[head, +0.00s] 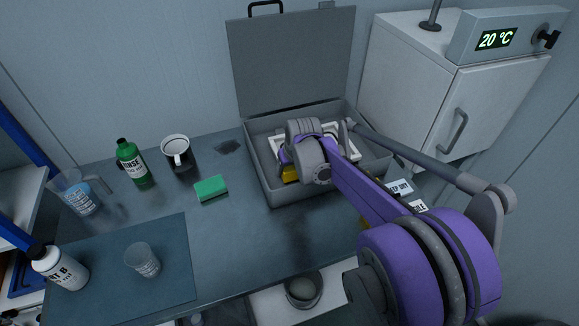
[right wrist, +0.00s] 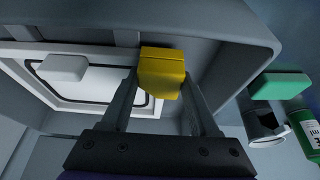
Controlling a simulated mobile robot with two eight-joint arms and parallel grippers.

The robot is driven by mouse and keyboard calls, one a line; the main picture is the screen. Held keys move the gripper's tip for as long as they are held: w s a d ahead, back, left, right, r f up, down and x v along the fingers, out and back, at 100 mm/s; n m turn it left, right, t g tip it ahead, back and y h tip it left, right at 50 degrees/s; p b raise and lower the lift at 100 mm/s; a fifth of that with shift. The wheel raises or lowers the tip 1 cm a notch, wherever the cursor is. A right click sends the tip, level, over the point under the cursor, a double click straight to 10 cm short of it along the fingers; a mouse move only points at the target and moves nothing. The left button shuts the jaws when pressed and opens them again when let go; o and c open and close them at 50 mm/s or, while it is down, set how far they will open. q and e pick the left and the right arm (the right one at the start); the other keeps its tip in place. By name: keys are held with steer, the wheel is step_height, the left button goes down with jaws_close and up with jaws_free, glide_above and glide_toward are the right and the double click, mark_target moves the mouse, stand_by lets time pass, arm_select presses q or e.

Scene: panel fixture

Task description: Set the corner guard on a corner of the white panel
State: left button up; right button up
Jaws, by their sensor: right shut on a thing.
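The yellow corner guard (right wrist: 162,72) is between the fingers of my right gripper (right wrist: 163,95), which is shut on it. In the head view the guard (head: 290,174) shows as a small yellow patch below my right wrist, inside the grey case; the fingers are mostly hidden there. The white panel (right wrist: 22,54), with a dark outline, lies in the case, and its edge (head: 355,153) shows beyond my wrist in the head view. The guard overlaps the panel's right end in the wrist view; I cannot tell whether they touch. My left gripper is not in view.
The open grey case (head: 268,188) has walls around the panel and a raised lid (head: 292,65). A white block (right wrist: 62,68) is on the panel. A green sponge (head: 211,189), mug (head: 177,158) and green bottle (head: 132,165) stand left. A white cabinet (head: 415,75) stands right.

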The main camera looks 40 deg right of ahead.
steer(key=shift+s+a+f, duration=0.1)
steer(key=shift+s+f, duration=0.05)
steer(key=shift+f, duration=0.1)
steer(key=o, duration=1.4)
steer(key=shift+a, duration=0.1)
steer(key=shift+r, duration=0.1)
